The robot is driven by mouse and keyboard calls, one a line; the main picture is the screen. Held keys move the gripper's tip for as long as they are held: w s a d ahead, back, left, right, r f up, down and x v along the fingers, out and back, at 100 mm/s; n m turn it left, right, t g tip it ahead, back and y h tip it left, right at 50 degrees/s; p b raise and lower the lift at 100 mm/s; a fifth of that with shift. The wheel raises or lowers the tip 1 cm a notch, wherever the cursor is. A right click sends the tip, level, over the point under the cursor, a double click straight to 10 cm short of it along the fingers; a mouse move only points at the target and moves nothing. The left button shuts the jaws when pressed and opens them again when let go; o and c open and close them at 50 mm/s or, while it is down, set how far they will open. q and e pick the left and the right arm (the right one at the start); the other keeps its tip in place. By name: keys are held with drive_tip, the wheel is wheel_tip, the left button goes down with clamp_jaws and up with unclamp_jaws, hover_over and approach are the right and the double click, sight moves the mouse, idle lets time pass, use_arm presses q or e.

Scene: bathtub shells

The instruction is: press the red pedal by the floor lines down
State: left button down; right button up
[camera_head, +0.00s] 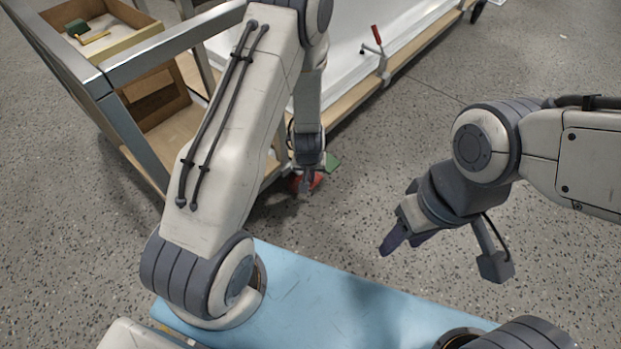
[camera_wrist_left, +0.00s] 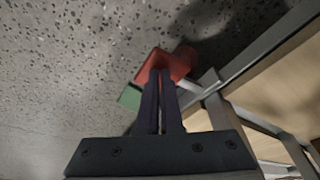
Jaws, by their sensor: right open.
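The red pedal (camera_wrist_left: 148,67) sits low by the trolley frame's foot, close to the floor. In the head view the red pedal (camera_head: 318,179) is partly hidden behind my left gripper (camera_head: 307,184). In the left wrist view my left gripper (camera_wrist_left: 160,74) has its two dark fingers together, with nothing between them. Their tips overlap the red pedal's near edge; I cannot tell whether they touch it. A green pedal (camera_wrist_left: 129,98) lies beside the red one, also in the head view (camera_head: 333,162). My right gripper (camera_head: 402,242) is open and empty above the floor.
A metal-framed trolley (camera_head: 125,130) with wooden shelves stands at the left, holding a small green block (camera_head: 76,27). A white tub shell (camera_head: 345,40) lies behind it on a wooden-edged frame with a red-handled lever (camera_head: 377,36). The speckled floor at right is clear.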

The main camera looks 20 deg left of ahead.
use_arm(q)
drive_tip(key=shift+s+b+x, duration=0.25)
drive_tip(key=shift+b+x, duration=0.3)
drive_tip(key=shift+x, duration=0.5)
drive_tip(key=shift+r, duration=0.15)
drive_tip(key=s, duration=0.1)
drive_tip(key=s+d+r, duration=0.1)
drive_tip(key=shift+s, duration=0.4)
drive_tip(key=p+v, duration=0.7)
drive_tip(key=v, duration=0.3)
drive_tip(key=shift+s+r, duration=0.15)
drive_tip(key=shift+r, duration=0.1)
drive_tip(key=shift+d, duration=0.15)
